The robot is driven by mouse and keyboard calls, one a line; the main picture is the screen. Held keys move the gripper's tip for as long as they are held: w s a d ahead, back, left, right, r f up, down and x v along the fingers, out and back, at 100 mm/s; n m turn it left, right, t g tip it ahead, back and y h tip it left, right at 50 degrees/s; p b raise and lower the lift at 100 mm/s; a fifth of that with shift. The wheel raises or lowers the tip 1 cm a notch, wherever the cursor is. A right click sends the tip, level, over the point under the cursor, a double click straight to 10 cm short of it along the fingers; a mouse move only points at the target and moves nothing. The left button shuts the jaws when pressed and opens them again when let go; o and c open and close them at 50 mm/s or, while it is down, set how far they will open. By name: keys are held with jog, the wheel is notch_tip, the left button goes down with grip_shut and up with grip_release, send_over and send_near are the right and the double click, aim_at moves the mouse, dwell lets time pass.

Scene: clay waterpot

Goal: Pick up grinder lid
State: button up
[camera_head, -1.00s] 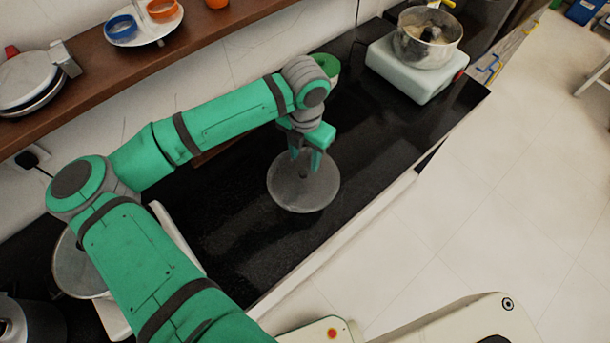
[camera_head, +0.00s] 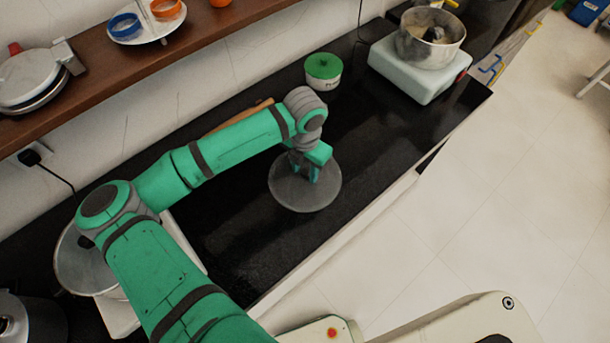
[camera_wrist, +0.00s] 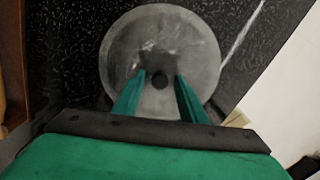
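The grinder lid appears to be the round grey disc (camera_head: 300,197) lying flat on the black counter, with a small dark knob at its centre in the wrist view (camera_wrist: 159,80). My gripper (camera_head: 309,176) is low over the middle of the disc, pointing down. In the wrist view, the two green fingers (camera_wrist: 160,95) stand apart on either side of the knob, with a gap between them. I cannot tell whether the fingertips touch the disc. The gripper hides part of the disc in the head view.
A green-lidded white jar (camera_head: 323,73) stands behind my arm. A white appliance with a metal bowl (camera_head: 430,45) is at the far right of the counter. A pot (camera_head: 80,268) stands at the left. The black counter (camera_head: 370,120) right of the disc is clear.

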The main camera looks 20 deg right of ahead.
grip_shut()
jog(key=shift+r, duration=0.1)
